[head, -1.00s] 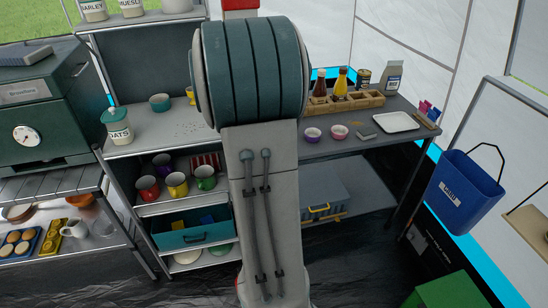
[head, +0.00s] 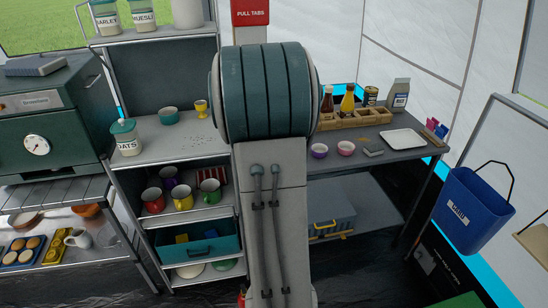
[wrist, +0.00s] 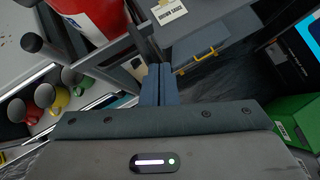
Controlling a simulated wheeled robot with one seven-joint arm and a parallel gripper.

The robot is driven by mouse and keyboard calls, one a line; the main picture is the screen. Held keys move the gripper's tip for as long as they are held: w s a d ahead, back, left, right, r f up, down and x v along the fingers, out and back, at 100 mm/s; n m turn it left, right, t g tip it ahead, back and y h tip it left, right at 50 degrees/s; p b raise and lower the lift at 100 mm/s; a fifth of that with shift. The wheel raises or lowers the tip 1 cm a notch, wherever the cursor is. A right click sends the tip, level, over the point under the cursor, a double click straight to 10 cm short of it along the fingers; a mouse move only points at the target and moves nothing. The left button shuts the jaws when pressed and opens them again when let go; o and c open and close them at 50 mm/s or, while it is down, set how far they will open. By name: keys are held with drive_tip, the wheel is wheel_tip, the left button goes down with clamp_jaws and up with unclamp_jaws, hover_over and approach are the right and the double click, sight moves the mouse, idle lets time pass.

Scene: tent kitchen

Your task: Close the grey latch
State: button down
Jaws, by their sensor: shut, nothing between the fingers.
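My gripper (wrist: 158,85) shows in the wrist view with its two blue-grey fingers together and nothing between them. In the head view my own arm hides it. I cannot make out a grey latch for certain in either view. A blue-grey box (head: 330,209) with a yellow handle stands on the lower shelf under the right-hand table. In the wrist view the box (wrist: 207,42) lies beyond and to the right of the fingertips, apart from them. A dark green oven-like unit (head: 40,119) stands at far left; any latch on it is too small to tell.
A shelf unit with mugs (head: 182,198) and a teal drawer (head: 197,250) stands left of my arm. A red cylinder (wrist: 92,18) is close by at upper left in the wrist view. A blue bin (head: 472,207) hangs at right. Dark floor is open before the table.

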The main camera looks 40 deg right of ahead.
drive_tip(key=shift+w, duration=0.1)
drive_tip(key=s+a+r+p, duration=0.3)
drive_tip(key=s+a+r, duration=0.4)
drive_tip(key=s, duration=0.1)
drive_tip(key=shift+s+a+r+p, duration=0.15)
drive_tip(key=shift+s+r+p, duration=0.05)
drive_tip(key=shift+p, duration=0.15)
idle(0.5)
